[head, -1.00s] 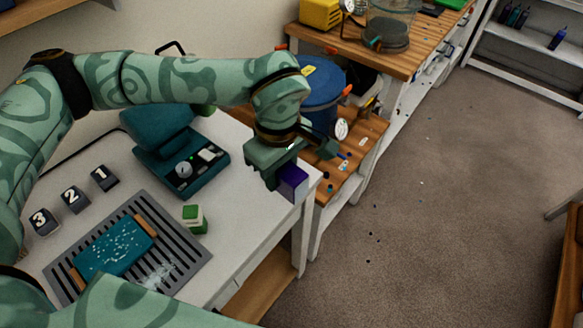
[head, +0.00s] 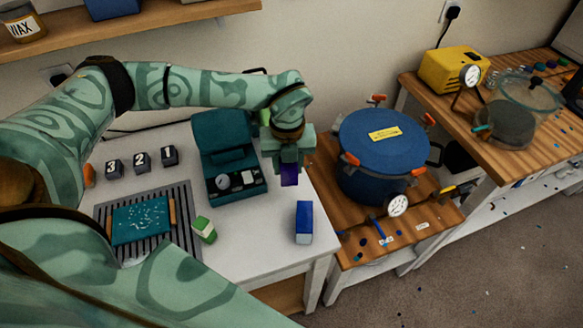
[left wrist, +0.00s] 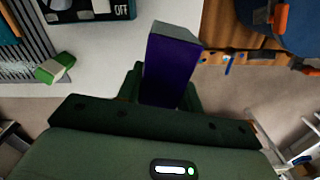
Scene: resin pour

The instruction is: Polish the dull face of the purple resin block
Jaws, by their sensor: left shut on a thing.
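My left gripper (head: 289,160) is shut on the purple resin block (head: 289,178) and holds it above the white table, right of the teal machine. The block (left wrist: 172,68) points away from the jaws in the left wrist view, with a dark purple side and a paler greyish end face. I cannot tell for certain which face is dull. A teal pad with wooden ends (head: 142,221), speckled white, lies on a slatted grey tray (head: 187,200). The teal machine (head: 232,160) has a dial; an "OFF" label shows in the left wrist view. My right gripper is not in view.
A blue block with a pale side (head: 303,222) stands near the table's right edge. A green-and-white block (head: 204,229) lies beside the tray. Number blocks (head: 140,160) stand behind it. A large blue pot (head: 384,150) occupies the wooden bench at right. White table surface (head: 258,235) is clear in front.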

